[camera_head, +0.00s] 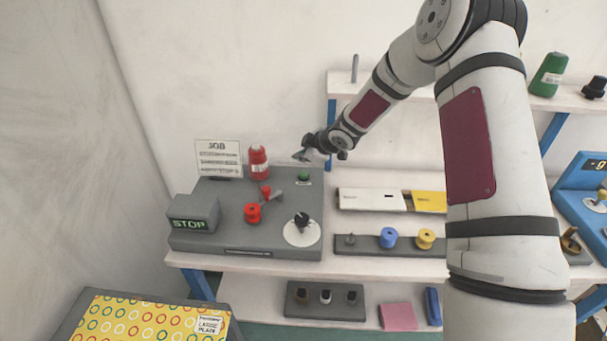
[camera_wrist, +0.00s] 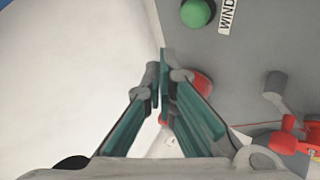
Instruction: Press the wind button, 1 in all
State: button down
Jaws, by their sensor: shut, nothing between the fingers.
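The green wind button (camera_head: 304,177) sits near the back right of the grey machine (camera_head: 232,208). In the wrist view the green button (camera_wrist: 197,13) is at the top edge, beside a white label (camera_wrist: 228,14) reading "WIND". My gripper (camera_head: 302,156) is above and a little behind the button in the head view, apart from it. In the wrist view my gripper (camera_wrist: 165,78) is shut and empty, its fingertips pointing to a spot below the button in the picture.
A red thread cone (camera_head: 258,162) and a job card (camera_head: 218,158) stand at the machine's back. A red spool (camera_head: 252,213), a black knob (camera_head: 302,219) and a display reading "STOP" (camera_head: 190,225) are on the machine. The space around the button looks clear.

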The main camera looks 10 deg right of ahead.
aim_at(302, 175)
jog(key=shift+f, duration=1.55)
jog(key=shift+f+b, duration=0.15)
jog(key=shift+b, duration=0.2)
jog(key=shift+f, duration=0.25)
jog(key=shift+f, duration=0.55)
dwell(0.8)
jog(key=shift+r, duration=1)
jog(key=shift+r+p, duration=0.35)
jog(key=shift+r, duration=2.15)
jog(key=shift+r, duration=0.1)
